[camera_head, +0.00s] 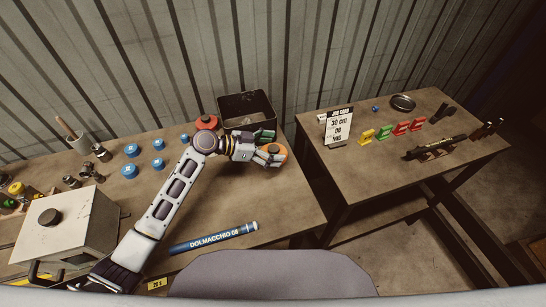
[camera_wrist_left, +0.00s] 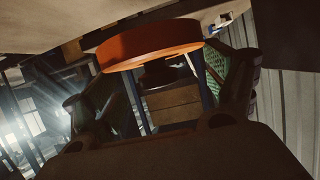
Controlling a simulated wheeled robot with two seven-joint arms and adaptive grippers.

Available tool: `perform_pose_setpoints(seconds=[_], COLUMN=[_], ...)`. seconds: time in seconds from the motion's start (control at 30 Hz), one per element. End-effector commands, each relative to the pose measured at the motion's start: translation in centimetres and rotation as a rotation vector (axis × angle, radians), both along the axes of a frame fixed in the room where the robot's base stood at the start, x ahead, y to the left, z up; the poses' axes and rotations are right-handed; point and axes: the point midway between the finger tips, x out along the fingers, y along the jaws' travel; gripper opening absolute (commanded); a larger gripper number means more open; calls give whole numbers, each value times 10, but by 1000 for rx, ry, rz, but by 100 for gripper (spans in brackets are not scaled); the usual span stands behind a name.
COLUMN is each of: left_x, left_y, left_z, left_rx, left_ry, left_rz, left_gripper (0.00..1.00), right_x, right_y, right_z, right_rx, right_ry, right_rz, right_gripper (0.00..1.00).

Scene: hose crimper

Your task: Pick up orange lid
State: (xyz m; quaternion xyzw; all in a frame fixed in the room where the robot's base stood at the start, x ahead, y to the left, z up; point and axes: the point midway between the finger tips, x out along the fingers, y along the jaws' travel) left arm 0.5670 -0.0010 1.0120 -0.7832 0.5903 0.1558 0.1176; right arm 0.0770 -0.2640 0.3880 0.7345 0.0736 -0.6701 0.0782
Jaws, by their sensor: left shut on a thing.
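The orange lid (camera_head: 280,150) is a round, flat disc between the fingers of my left gripper (camera_head: 268,155), above the right part of the left table. In the left wrist view the orange lid (camera_wrist_left: 150,45) spans the space between the fingertips of my left gripper (camera_wrist_left: 160,62), and its side faces the camera. My left gripper is shut on it. The fingers hide part of the lid in the head view. My right gripper is not in view.
A dark open bin (camera_head: 246,108) stands behind my gripper, with a red round thing (camera_head: 206,122) left of it. Several blue caps (camera_head: 131,151) and a blue tube (camera_head: 214,238) lie on the left table. A right table (camera_head: 400,160) stands across a gap, holding a sign and coloured pieces.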

Motion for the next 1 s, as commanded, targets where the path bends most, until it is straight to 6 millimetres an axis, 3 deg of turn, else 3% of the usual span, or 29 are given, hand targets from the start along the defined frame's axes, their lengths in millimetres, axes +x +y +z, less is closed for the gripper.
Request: perform_pose_setpoints(seconds=[0.3,1.0], left_x=[0,0], left_y=[0,0], left_z=[25,27], left_rx=[0,0], left_ry=[0,0], left_rz=[-1,-1], left_gripper=[62,62], right_x=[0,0], right_y=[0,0], right_z=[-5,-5], right_rx=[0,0], right_ry=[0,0], right_rz=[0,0], right_gripper=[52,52])
